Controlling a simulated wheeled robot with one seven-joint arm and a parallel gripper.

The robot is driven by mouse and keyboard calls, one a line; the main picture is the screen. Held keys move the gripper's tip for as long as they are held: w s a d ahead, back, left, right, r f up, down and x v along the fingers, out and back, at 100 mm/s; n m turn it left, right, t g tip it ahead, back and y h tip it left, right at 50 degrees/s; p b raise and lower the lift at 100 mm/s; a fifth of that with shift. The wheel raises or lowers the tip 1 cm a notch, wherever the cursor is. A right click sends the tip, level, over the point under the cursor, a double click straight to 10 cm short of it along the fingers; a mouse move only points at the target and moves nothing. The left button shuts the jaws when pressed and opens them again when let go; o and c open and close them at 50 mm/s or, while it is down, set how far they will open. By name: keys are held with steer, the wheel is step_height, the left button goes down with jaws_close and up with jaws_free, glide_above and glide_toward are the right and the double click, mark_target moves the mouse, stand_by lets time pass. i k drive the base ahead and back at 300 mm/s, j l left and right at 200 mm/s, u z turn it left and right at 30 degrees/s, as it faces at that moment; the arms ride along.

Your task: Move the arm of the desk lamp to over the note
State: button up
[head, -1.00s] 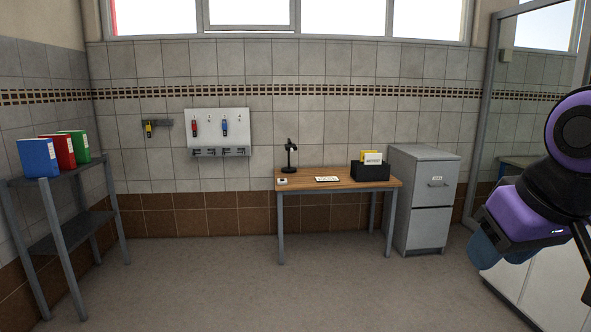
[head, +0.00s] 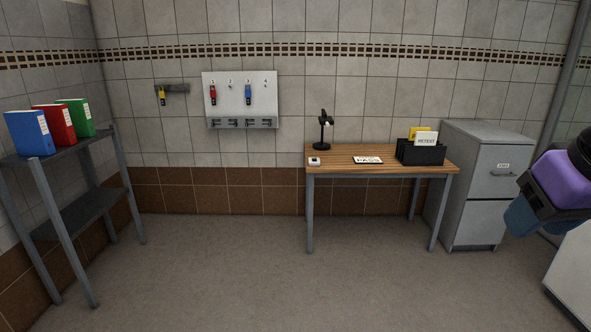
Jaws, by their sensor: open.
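The desk lamp (head: 323,134) is small and black and stands upright at the back left of the wooden desk (head: 385,169). Its head is at the top of the post; which way its arm points is hard to tell at this size. A white card with dark marks, which looks like the note (head: 368,160), lies flat on the desk, right of the lamp and nearer the front. My gripper (head: 522,217), purple with bluish fingers, is at the right edge of the head view. It is open, empty and far from the lamp.
A small white box (head: 314,161) lies on the desk's left front. A black file holder (head: 420,153) stands on its right. A grey cabinet (head: 483,185) adjoins at right; a shelf with binders (head: 67,207) stands at left. The floor (head: 240,270) before the desk is clear.

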mark_target(326, 121)
steer(key=i, duration=1.7)
steer(key=i+j+z, duration=0.1)
steer(key=i, duration=1.6)
